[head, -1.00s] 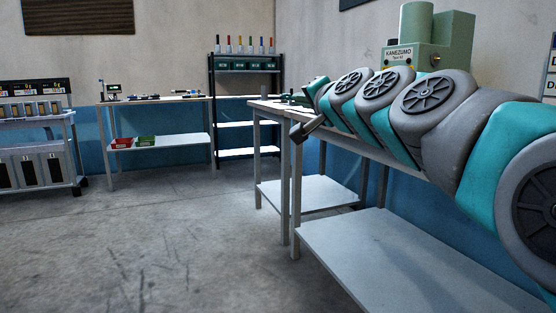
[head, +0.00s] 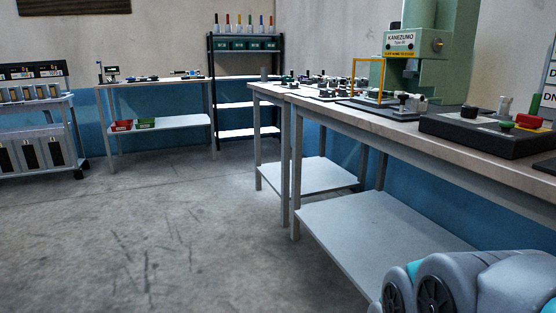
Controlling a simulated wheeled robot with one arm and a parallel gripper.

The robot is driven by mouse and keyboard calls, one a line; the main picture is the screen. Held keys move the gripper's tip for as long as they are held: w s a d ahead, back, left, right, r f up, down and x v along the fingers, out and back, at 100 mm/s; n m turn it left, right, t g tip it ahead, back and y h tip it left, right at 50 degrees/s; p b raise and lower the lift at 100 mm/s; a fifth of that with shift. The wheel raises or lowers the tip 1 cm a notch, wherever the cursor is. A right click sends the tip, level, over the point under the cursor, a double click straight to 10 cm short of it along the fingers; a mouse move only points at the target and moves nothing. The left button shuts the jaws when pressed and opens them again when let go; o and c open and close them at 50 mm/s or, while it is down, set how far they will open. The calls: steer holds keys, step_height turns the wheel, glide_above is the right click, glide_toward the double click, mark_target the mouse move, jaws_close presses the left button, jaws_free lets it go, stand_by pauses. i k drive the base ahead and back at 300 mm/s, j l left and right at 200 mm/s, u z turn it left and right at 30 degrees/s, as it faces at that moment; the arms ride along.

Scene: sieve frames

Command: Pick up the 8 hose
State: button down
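I cannot pick out the 8 hose in the head view. Small dark and metallic parts (head: 335,86) lie on the near workbench (head: 480,160), too small to tell apart. More small items lie on the far table, also too small to name. Only grey and teal links of my arm show, at the bottom right corner. My gripper is not in view.
A green KANEZUMO press (head: 440,60) and a black control box (head: 480,135) stand on the near bench. A dark shelf rack (head: 213,100), a far table (head: 160,83) with red and green bins (head: 134,125), and a grey cart (head: 40,110) stand behind. The floor (head: 170,230) at left is clear.

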mark_target(422, 97)
steer(key=i+j+z, duration=0.35)
steer(key=i+j, duration=0.4)
